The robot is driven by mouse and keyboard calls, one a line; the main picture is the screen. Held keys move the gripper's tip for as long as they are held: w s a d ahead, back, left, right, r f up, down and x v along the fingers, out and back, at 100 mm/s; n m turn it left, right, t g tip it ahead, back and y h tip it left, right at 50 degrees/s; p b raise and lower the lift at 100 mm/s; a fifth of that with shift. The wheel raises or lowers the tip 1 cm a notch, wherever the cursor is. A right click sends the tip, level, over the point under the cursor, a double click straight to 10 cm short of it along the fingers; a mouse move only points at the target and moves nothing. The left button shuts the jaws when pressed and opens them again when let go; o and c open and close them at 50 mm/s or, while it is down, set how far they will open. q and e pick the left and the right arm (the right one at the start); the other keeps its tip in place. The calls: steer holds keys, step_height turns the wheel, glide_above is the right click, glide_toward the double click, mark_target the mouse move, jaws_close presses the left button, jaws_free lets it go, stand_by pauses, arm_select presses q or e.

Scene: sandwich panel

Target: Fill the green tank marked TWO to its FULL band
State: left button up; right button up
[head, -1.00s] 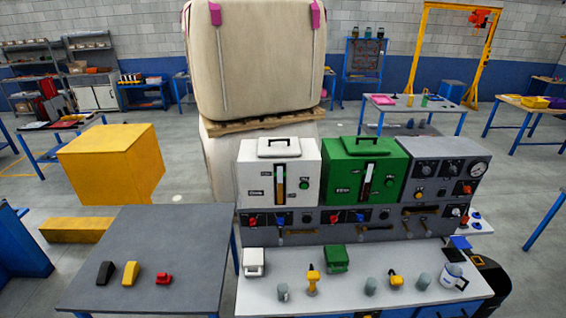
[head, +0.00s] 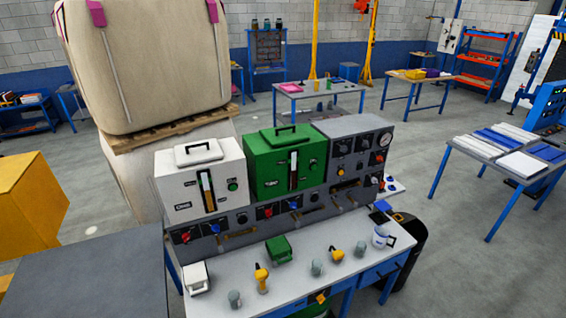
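The green tank (head: 270,172) stands on the back of the workbench, between a white tank (head: 181,190) and a grey control panel (head: 343,140). Neither of my grippers is in view.
A grey lower panel (head: 228,238) with knobs and levers runs below the tanks. A grey table (head: 90,280) is at left. Open floor lies to the right.

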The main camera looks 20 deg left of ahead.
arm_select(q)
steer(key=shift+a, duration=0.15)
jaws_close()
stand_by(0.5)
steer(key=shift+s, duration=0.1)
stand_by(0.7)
